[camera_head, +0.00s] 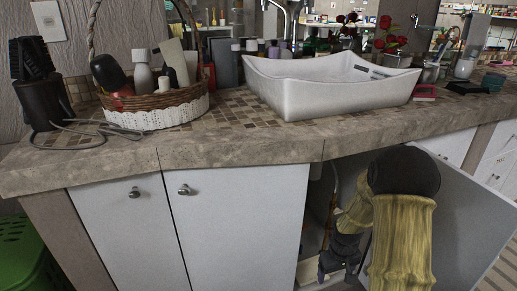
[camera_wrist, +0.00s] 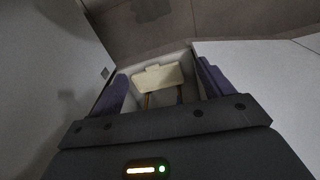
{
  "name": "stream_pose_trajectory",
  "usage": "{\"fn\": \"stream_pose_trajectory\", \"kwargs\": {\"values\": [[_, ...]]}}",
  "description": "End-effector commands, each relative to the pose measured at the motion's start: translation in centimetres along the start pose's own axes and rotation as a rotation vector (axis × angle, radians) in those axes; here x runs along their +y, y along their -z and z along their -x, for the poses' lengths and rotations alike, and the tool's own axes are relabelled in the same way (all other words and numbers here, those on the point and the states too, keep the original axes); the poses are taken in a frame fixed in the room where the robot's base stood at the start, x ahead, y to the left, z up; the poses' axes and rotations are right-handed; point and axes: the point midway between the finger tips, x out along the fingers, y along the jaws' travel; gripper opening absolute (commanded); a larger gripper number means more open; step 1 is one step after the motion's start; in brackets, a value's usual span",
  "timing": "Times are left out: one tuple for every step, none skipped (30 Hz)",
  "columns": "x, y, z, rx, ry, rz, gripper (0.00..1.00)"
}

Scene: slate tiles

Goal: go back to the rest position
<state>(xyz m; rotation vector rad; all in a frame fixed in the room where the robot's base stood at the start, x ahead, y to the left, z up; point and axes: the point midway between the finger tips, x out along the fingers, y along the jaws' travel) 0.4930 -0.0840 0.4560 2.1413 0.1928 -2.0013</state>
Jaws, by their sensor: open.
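My gripper (camera_head: 338,266) is low in the head view, in front of the open cabinet below the sink. In the wrist view its two dark purple fingers (camera_wrist: 165,84) stand wide apart with nothing held between them. A cream block-like thing (camera_wrist: 158,77) with thin brown parts below it shows between and beyond the fingers, inside the cabinet. I cannot tell what it is or how far away it is. My yellowish arm hides part of the cabinet opening and the door in the head view.
The open cabinet door (camera_head: 462,225) stands close to the right of my arm. Closed white doors (camera_head: 240,225) are to the left. The stone countertop edge (camera_head: 240,148) is above my gripper, with a white sink (camera_head: 330,98) and a wicker basket (camera_head: 155,112) on it.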

Motion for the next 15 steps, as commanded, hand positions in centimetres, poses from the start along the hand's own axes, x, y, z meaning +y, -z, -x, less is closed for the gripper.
{"fn": "stream_pose_trajectory", "kwargs": {"values": [[-0.8, -0.2, 3.0, 0.013, -0.007, -0.007, 0.8], [-1.3, -0.5, 4.2, 0.019, -0.009, -0.016, 0.8], [-1.9, -0.8, 5.7, 0.027, -0.012, -0.027, 0.8], [-2.3, -1.1, 6.9, 0.032, -0.013, -0.037, 0.8], [-2.8, -1.5, 8.0, 0.038, -0.014, -0.045, 0.8], [-3.3, -1.9, 9.5, 0.047, -0.016, -0.057, 0.8], [-3.7, -2.3, 10.6, 0.053, -0.016, -0.068, 0.8], [-4.1, -2.7, 11.6, 0.059, -0.016, -0.078, 0.8], [-4.7, -3.3, 13.0, 0.069, -0.016, -0.093, 0.8], [-5.0, -3.8, 14.0, 0.076, -0.016, -0.103, 0.8], [-5.5, -4.2, 15.0, 0.082, -0.015, -0.114, 0.8], [-6.0, -4.9, 16.2, 0.091, -0.013, -0.128, 0.8], [-6.3, -5.3, 17.0, 0.098, -0.011, -0.139, 0.8], [-6.7, -5.8, 17.7, 0.104, -0.009, -0.148, 0.8], [-7.1, -6.4, 18.6, 0.112, -0.007, -0.159, 0.8]]}}
